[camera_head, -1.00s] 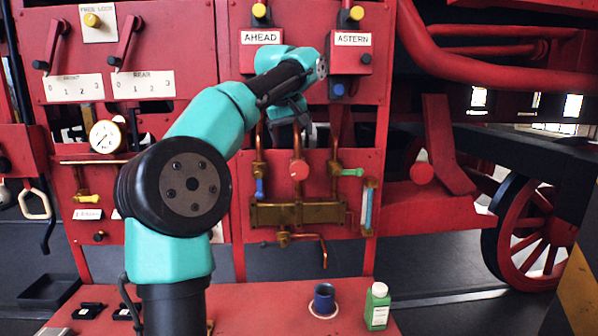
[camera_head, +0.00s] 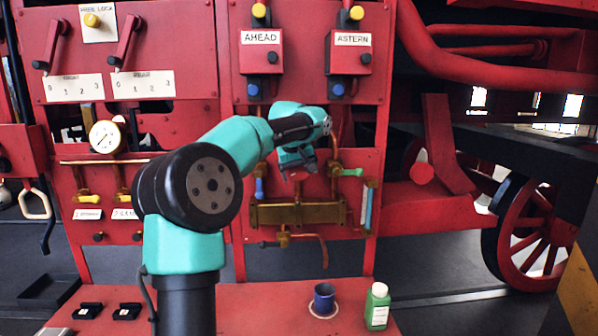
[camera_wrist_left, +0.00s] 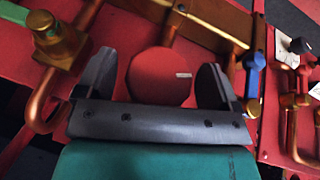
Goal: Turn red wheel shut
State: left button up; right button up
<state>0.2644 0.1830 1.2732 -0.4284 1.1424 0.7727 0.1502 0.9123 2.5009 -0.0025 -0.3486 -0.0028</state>
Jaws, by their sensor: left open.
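The red wheel (camera_wrist_left: 160,76) is a round red disc with a small pale mark near its right edge. It sits in front of the brass pipework on the red panel. In the wrist view it lies between the two dark fingers of my left gripper (camera_wrist_left: 158,82), which are open on either side with a gap to its rim. In the head view my left gripper (camera_head: 298,168) is at the wheel and mostly covers it; only a little red shows below the fingers. I cannot tell whether a finger touches the wheel. My right gripper is not in view.
A blue-handled valve (camera_head: 260,188) is left of the wheel and a green-handled valve (camera_head: 350,172) right of it. A brass manifold (camera_head: 297,213) runs below. A blue cup (camera_head: 324,297) and green bottle (camera_head: 377,306) stand on the red bench.

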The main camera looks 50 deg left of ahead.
pick_arm(q)
jog(key=shift+c, duration=0.4)
jog(key=c, duration=0.8)
jog(key=shift+g, duration=0.3)
jog(key=m+g+y, duration=0.1)
jog(key=g+y, duration=0.2)
jog(key=shift+w+g+y, duration=0.1)
jog(key=shift+g+y, duration=0.2)
jog(key=shift+g, duration=0.1)
jog(key=m+g+y, duration=0.1)
jog(key=g+y, duration=0.2)
jog(key=shift+m+g+y, duration=0.3)
jog(key=m+g+y, duration=0.1)
jog(key=g+y, duration=0.2)
jog(key=shift+f+y, duration=0.1)
jog(key=shift+y, duration=0.3)
jog(key=m+g+y, duration=0.1)
jog(key=y, duration=0.1)
jog(key=m+g+y, duration=0.1)
jog(key=y, duration=0.1)
jog(key=shift+d+m+g, duration=0.1)
jog(key=shift+m+g, duration=0.2)
jog(key=shift+y, duration=0.3)
